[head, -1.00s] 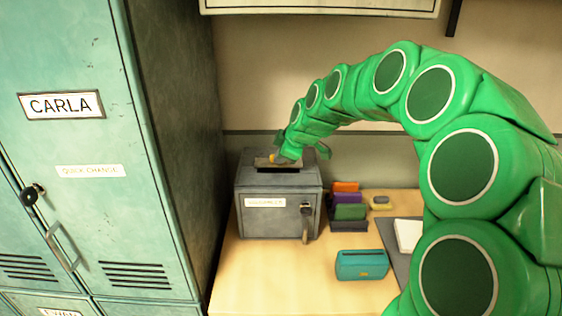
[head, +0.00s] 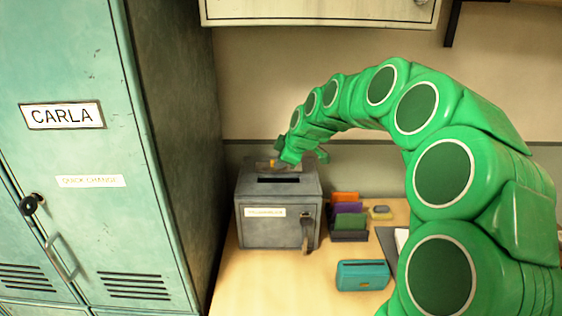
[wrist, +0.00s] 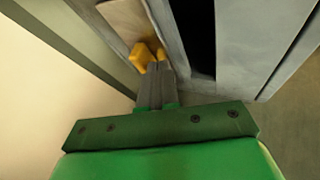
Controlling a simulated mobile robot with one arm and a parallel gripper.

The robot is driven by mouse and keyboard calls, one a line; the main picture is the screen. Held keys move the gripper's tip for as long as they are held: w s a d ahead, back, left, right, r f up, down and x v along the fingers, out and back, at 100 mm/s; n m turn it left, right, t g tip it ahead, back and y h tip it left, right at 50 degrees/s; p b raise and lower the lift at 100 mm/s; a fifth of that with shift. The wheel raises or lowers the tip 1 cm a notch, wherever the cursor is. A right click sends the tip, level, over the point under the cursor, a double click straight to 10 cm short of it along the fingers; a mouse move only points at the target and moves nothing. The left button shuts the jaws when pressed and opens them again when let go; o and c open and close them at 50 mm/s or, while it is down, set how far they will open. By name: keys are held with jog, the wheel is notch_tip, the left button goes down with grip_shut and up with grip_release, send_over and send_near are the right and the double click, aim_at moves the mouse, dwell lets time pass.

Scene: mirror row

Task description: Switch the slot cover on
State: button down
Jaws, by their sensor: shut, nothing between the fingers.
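The slot cover (wrist: 122,18) is a tan plate with an orange-yellow knob (wrist: 141,56), set on top of a grey metal box (head: 262,226). In the head view a small part of the knob (head: 272,163) shows at the back of the box top. The dark slot (head: 278,180) lies bare in front of it, and also shows in the wrist view (wrist: 194,35) right of the plate. My gripper (wrist: 154,72) is shut and empty, its fingertips close against the knob; I cannot tell if they touch. In the head view my gripper (head: 281,161) hides most of the cover.
The box has a label and a padlock (head: 307,233) on its front. A rack of coloured wallets (head: 349,221) and a teal wallet (head: 362,275) are to its right on the wooden desk (head: 270,285). A green locker (head: 90,150) stands close on the left.

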jog(key=shift+s, duration=0.45)
jog(key=s+f+v, duration=0.1)
jog(key=s+v, duration=0.1)
jog(key=v, duration=0.9)
jog(key=shift+a, duration=0.2)
